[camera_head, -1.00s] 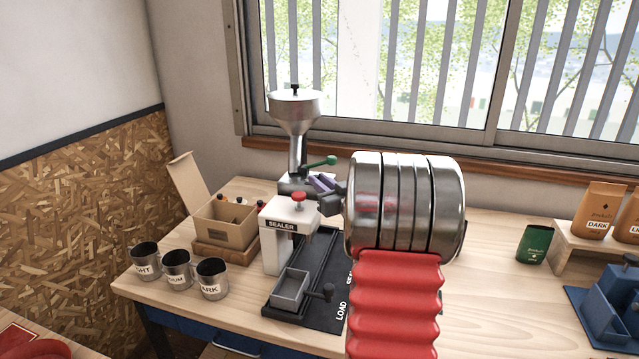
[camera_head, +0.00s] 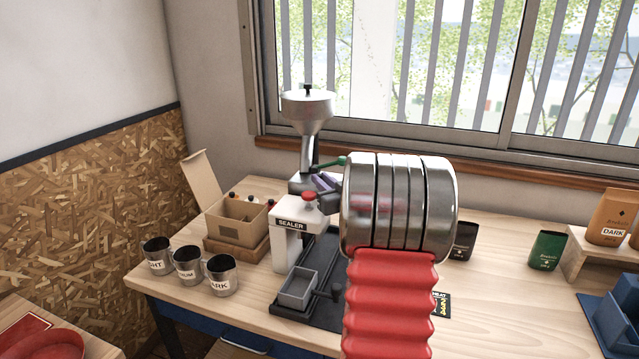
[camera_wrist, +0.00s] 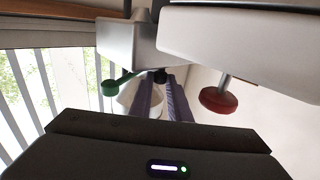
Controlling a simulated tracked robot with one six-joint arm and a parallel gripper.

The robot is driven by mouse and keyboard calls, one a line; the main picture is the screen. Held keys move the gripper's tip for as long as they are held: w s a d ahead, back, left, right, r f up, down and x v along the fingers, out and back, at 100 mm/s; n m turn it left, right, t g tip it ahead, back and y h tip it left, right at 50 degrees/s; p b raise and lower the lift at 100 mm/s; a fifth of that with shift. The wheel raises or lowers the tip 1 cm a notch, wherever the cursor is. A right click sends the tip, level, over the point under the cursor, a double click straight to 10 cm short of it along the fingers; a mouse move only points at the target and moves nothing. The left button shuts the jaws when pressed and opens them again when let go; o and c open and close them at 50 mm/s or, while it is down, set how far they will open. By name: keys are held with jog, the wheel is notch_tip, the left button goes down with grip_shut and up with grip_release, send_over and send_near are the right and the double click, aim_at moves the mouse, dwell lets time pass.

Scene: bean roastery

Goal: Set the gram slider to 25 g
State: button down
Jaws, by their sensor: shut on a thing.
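A metal doser with a funnel hopper (camera_head: 308,108) stands at the back of the bench, with a green-knobbed lever (camera_head: 330,163) on its side. My gripper (camera_head: 322,182) has purple fingers at the doser's lower front, just above the sealer. In the wrist view the fingers (camera_wrist: 163,95) are close together with a small dark knob (camera_wrist: 160,75) at their tips, which looks like the gram slider's knob. The slider's scale and its 25 g mark cannot be read in either view. The green lever knob also shows in the wrist view (camera_wrist: 109,88), left of the fingers.
The white sealer (camera_head: 289,245) with a red knob (camera_head: 308,196) stands close below my gripper. A small grey tray (camera_head: 298,290), labelled metal cups (camera_head: 188,265) and an open carton (camera_head: 238,222) are nearby. Coffee bags (camera_head: 546,250) stand right of my arm.

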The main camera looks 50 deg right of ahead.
jog(key=shift+w+a+r, duration=0.1)
jog(key=shift+w, duration=0.05)
jog(key=c, duration=1.9)
grip_release()
jog(key=shift+w, duration=0.1)
jog(key=shift+o, duration=1.3)
jog(key=shift+s, duration=0.25)
jog(key=v, duration=1.3)
jog(key=shift+s, duration=0.25)
